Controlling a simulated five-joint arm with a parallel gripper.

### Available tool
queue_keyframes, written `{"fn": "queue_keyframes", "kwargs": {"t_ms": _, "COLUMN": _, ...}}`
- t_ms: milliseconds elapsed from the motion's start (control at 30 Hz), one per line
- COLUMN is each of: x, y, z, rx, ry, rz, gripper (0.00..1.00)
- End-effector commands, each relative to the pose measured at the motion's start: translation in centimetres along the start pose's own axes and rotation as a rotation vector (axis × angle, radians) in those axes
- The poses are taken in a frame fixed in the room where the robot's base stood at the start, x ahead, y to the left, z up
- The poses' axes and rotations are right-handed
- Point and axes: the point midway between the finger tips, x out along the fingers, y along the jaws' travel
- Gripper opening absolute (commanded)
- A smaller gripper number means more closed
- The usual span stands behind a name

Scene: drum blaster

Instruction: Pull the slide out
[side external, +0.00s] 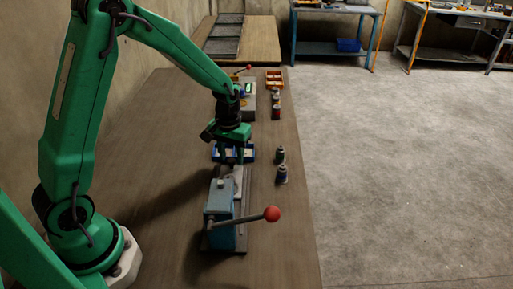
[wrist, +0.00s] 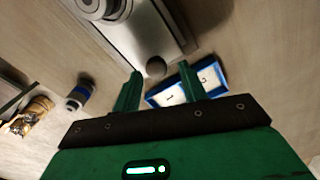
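The machine (side external: 222,200) is a blue-grey block on a grey base, with a lever ending in a red ball (side external: 271,214). A pale metal slide (side external: 227,190) extends from its far side. In the wrist view the grey metal slide (wrist: 150,30) runs down from the top, with a small round dark knob (wrist: 156,68) at its near end. My gripper (side external: 232,157) is over the far end of the slide, pointing down. In the wrist view my gripper (wrist: 160,70) is open, its two green fingers on either side of the knob with gaps visible. I cannot tell whether they touch it.
A blue-rimmed tray (wrist: 166,98) with white numbered compartments lies close beside the right finger; it also shows in the side view (side external: 247,154). An orange crate (side external: 274,78) and more bottles are farther back. The table's right edge is near.

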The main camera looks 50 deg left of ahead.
Motion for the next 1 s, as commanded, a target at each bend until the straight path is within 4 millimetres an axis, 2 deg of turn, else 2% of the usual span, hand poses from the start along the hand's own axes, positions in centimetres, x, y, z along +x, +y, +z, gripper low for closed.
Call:
{"fn": "queue_keyframes", "kwargs": {"t_ms": 467, "x": -0.6, "y": 0.1, "z": 0.2, "rx": 0.004, "ry": -0.005, "rz": -0.002, "gripper": 0.45}}
{"fn": "queue_keyframes", "kwargs": {"t_ms": 1000, "x": -6.7, "y": 0.1, "z": 0.1, "rx": 0.003, "ry": -0.002, "rz": -0.001, "gripper": 0.45}}
